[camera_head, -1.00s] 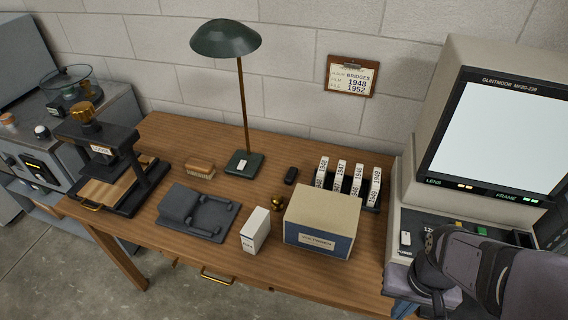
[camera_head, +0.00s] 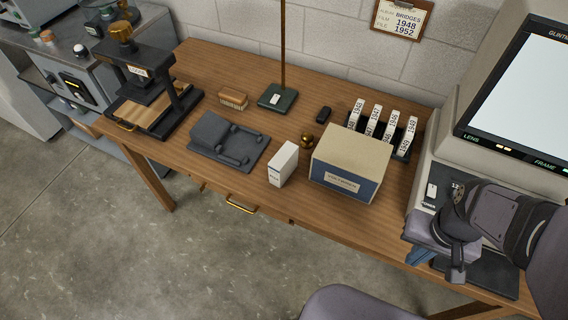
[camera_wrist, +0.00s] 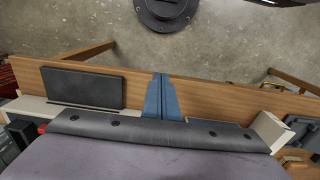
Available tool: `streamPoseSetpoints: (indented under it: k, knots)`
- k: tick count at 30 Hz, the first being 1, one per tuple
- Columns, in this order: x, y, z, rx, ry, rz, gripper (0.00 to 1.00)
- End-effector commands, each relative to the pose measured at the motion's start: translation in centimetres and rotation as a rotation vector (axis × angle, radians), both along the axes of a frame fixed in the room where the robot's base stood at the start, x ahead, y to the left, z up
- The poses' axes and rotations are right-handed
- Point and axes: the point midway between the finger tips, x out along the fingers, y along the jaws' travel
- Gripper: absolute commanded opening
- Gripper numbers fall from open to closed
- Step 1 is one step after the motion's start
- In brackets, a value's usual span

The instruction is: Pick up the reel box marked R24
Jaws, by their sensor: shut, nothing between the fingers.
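A small white upright box (camera_head: 283,163) stands near the front edge of the wooden table, just left of a larger cream-and-blue box. Its front label is too small to read, so I cannot confirm R24. Several white year-marked boxes stand in a dark rack (camera_head: 408,155) behind the cream box; I read 1948 and 1949 on some. My gripper (camera_head: 418,257) is low at the table's right front, well right of the white box. Its blue fingers are together and empty; they also show in the wrist view (camera_wrist: 162,88).
The cream-and-blue box (camera_head: 350,160) stands close right of the white box. A grey device (camera_head: 228,142), a brush (camera_head: 233,98), a lamp base (camera_head: 277,98) and a press (camera_head: 145,85) occupy the left. A large viewer (camera_head: 472,125) stands right. Bare tabletop lies around the white box's front.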

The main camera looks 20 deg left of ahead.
Motion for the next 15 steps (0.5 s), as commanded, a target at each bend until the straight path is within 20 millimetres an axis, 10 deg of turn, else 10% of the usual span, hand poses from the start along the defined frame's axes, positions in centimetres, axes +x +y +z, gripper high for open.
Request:
streamPoseSetpoints:
  k: [10, 15]
  knots:
    - [0.0, 0.0, 0.0, 0.0, 0.0, 0.0, 0.0]
    - [0.0, 0.0, 0.0, 0.0, 0.0, 0.0, 0.38]
